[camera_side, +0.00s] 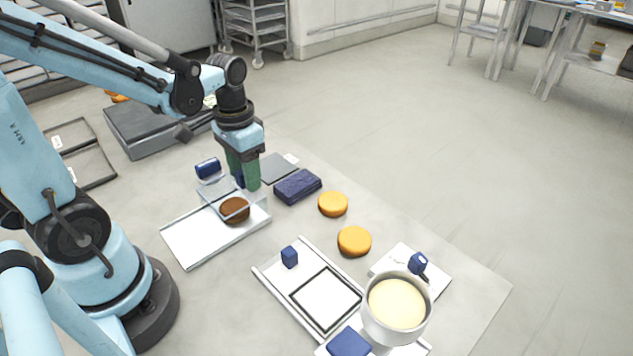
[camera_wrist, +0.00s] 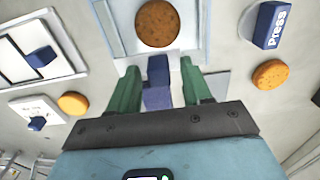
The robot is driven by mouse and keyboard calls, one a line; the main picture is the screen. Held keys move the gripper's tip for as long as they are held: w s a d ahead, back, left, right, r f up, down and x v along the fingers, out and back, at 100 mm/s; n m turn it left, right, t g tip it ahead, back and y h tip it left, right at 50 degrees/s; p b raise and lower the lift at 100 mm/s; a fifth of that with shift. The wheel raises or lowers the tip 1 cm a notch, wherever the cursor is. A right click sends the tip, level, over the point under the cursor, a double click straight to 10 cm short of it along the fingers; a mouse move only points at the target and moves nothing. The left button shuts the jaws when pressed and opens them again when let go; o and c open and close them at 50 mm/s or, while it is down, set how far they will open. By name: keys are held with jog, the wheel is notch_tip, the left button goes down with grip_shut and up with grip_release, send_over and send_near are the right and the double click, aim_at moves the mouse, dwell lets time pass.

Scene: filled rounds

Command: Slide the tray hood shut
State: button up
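The white tray (camera_side: 190,245) lies on the mat in front of my arm. A clear hood (camera_side: 212,186) stands over its far right part. A brown round (camera_side: 234,210) is at the hood; it also shows in the wrist view (camera_wrist: 157,23). My gripper (camera_side: 244,182) is at the hood's far end with its green fingers pointing down. In the wrist view, a blue handle (camera_wrist: 158,68) stands between the fingertips of my gripper (camera_wrist: 158,78), with a visible gap on each side. The fingers look open around it. The handle's foot is partly hidden in the side view.
A dark blue folded cloth (camera_side: 298,186) lies just right of my gripper, near two orange rounds (camera_side: 333,204) (camera_side: 354,241). A blue "Press" block (camera_wrist: 270,25) stands beside the tray. A framed white board (camera_side: 325,300) with a blue knob (camera_side: 289,257) and a cream-filled pot (camera_side: 397,303) stand nearer.

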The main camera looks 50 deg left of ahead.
notch_tip(320, 180, up, 12)
dwell(0.9)
jog(key=w+d+f+t, duration=0.1)
jog(key=d+f+t, duration=0.4)
jog(key=d+t, duration=0.1)
jog(key=shift+d+t, duration=0.3)
jog(key=shift+t, duration=0.3)
dwell(1.1)
